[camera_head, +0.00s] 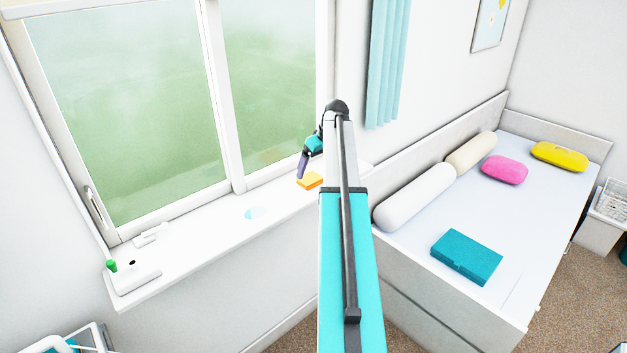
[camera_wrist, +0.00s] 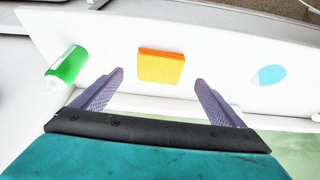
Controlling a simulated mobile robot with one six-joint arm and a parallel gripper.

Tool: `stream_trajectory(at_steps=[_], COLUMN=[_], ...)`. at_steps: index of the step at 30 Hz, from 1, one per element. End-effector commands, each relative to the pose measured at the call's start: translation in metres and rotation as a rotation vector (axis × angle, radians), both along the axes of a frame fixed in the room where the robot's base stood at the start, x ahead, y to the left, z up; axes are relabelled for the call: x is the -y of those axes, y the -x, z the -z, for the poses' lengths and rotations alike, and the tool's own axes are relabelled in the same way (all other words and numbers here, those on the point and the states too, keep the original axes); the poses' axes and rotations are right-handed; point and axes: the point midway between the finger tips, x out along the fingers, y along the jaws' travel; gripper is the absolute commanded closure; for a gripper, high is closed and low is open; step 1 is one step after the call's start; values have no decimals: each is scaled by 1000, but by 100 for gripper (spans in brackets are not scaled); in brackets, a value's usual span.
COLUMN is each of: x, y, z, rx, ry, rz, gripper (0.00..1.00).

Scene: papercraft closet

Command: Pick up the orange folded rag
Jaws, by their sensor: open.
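The orange folded rag (camera_head: 310,181) lies on the white windowsill (camera_head: 215,229), close to the sill's right end in the head view. In the wrist view the rag (camera_wrist: 161,66) is a flat orange square ahead of the fingertips and centred between them. My gripper (camera_wrist: 159,78) is open and empty, its two purple fingers spread to either side of the rag's line. In the head view my gripper (camera_head: 303,172) is just left of the rag, and my arm hides part of the sill's right end.
The window (camera_head: 130,100) borders the sill. A bed (camera_head: 520,200) with pillows and a teal box (camera_head: 466,257) stands at right.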

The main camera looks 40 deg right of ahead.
Motion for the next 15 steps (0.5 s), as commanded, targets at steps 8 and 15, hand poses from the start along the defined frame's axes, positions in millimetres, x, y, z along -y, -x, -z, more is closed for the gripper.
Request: stream_trajectory(at_steps=[8, 15], x=[1, 3], y=[-4, -12], z=[10, 29], rx=[-2, -1], ry=[-2, -1], rz=[0, 1], gripper=[8, 8])
